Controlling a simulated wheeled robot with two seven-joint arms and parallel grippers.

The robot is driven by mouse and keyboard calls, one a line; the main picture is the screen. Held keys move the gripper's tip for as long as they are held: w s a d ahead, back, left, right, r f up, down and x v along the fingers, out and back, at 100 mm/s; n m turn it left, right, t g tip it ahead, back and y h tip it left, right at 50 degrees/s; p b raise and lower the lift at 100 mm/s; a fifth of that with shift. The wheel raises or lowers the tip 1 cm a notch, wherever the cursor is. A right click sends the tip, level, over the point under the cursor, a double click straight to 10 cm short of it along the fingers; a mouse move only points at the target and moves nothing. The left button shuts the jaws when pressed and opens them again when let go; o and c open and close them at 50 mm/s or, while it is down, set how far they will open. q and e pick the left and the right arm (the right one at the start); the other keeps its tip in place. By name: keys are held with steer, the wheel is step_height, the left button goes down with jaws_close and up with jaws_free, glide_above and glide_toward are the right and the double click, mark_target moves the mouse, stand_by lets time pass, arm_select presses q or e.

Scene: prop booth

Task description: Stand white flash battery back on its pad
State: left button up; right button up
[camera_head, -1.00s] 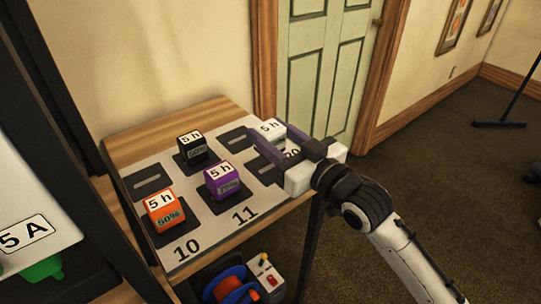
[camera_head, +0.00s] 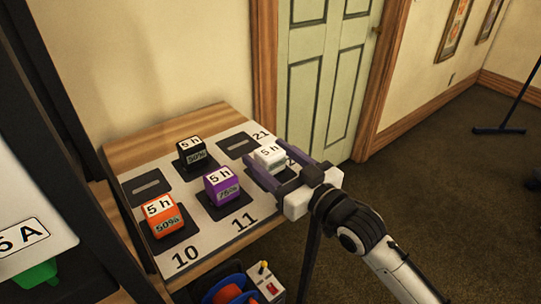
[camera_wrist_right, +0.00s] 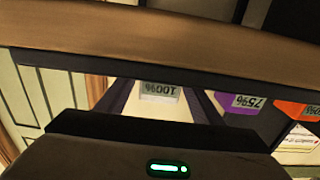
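The white flash battery (camera_head: 268,158) is upright, its "5 h" face up, between the fingers of my right gripper (camera_head: 268,165). The right wrist view also shows the battery's "100%" label (camera_wrist_right: 160,90) between the two fingers. The gripper looks shut on it. The battery is at the right end of the front row, over a dark pad mostly hidden by the battery and fingers. I cannot tell whether its base touches the pad. My left gripper is not in view.
The board (camera_head: 210,247) also holds an orange battery (camera_head: 162,216), a purple battery (camera_head: 222,186) and a black battery (camera_head: 192,151). Two back-row pads are bare: the left pad (camera_head: 151,186) and the pad by "21" (camera_head: 237,145). A dark frame stands at left.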

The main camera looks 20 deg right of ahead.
steer(key=shift+s+r, duration=0.1)
steer(key=shift+r, duration=0.05)
steer(key=v, duration=1.1)
steer(key=shift+s+d, duration=0.15)
steer(key=shift+s, duration=0.25)
